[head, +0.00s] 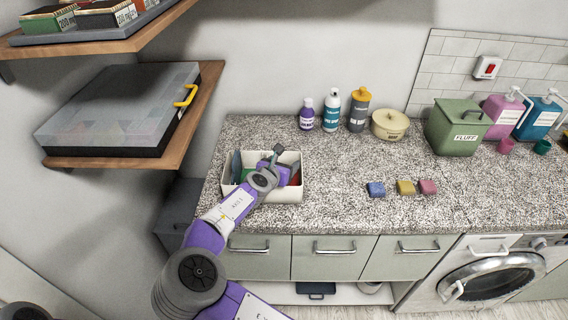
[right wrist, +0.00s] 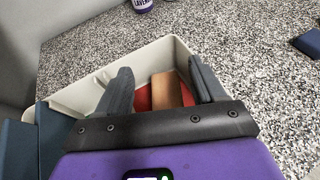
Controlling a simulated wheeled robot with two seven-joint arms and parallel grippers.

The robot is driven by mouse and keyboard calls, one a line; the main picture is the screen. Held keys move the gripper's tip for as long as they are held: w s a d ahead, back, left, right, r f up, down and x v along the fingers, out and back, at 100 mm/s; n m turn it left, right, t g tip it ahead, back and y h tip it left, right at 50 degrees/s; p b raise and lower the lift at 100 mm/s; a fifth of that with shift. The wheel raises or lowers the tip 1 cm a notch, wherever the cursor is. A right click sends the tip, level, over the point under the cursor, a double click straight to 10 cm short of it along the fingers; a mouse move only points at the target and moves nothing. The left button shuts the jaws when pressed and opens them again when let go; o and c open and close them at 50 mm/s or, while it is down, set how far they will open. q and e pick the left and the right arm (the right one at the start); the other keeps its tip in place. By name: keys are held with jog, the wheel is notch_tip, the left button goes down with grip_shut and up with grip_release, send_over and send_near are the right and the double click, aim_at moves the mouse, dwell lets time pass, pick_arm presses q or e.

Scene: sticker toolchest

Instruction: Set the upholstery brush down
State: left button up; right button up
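A cream open bin (head: 285,197) stands on the left end of the speckled counter, and its wall also shows in the right wrist view (right wrist: 68,98). My right gripper (head: 273,163) is over and partly inside it. In the right wrist view my right gripper (right wrist: 160,76) has its two dark fingers apart. A brown block-like piece (right wrist: 168,90), possibly the upholstery brush, lies between them, nearer the right finger, with a gap to the left finger. A red thing (right wrist: 143,99) lies beside it. The lower part is hidden by my gripper. My left gripper is not in view.
Blue, yellow and pink blocks (head: 404,188) sit on the counter right of the bin. Bottles (head: 331,110), a round tin (head: 389,125) and a green FLUFF box (head: 458,126) stand along the back. The counter between bin and blocks is clear. Wall shelves (head: 190,120) are at left.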

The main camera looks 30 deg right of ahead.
jog(key=shift+o, duration=0.3)
jog(key=shift+s+f, duration=0.25)
jog(key=shift+f, duration=0.35)
jog(key=shift+r, duration=0.3)
jog(key=r+p+v, duration=0.1)
jog(key=p+v, duration=0.1)
jog(key=v, duration=1)
jog(key=shift+w+p, duration=0.2)
jog(key=shift+p, duration=0.15)
